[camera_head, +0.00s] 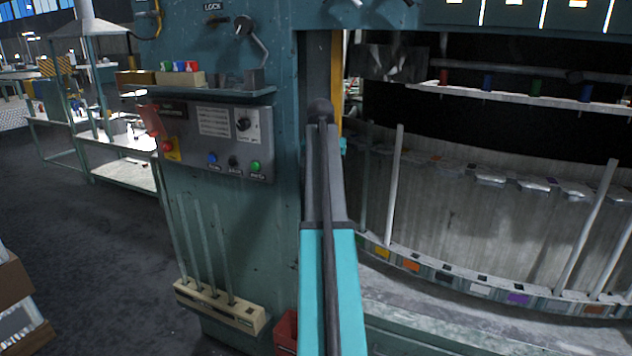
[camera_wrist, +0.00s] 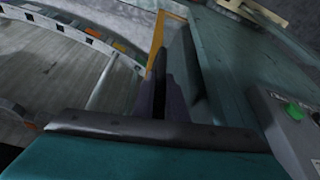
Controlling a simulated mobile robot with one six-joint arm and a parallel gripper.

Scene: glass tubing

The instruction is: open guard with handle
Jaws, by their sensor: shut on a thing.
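My gripper (camera_head: 322,128) is shut on a dark handle (camera_head: 320,108) with a rounded end, in front of the machine's teal column. In the wrist view my gripper (camera_wrist: 160,84) has its fingers around the same dark handle (camera_wrist: 159,64). The guard shows as a narrow yellow edge (camera_head: 337,75) just behind and right of the handle; the wrist view shows its yellow frame (camera_wrist: 178,17) too. My arm and gripper hide the lower part of the guard. How far the guard stands open I cannot tell.
Right of the column, a curved carousel (camera_head: 470,280) carries upright pale rods. A control panel (camera_head: 215,140) with buttons and a shelf (camera_head: 215,95) project on the left. Open floor (camera_head: 80,240) lies at left.

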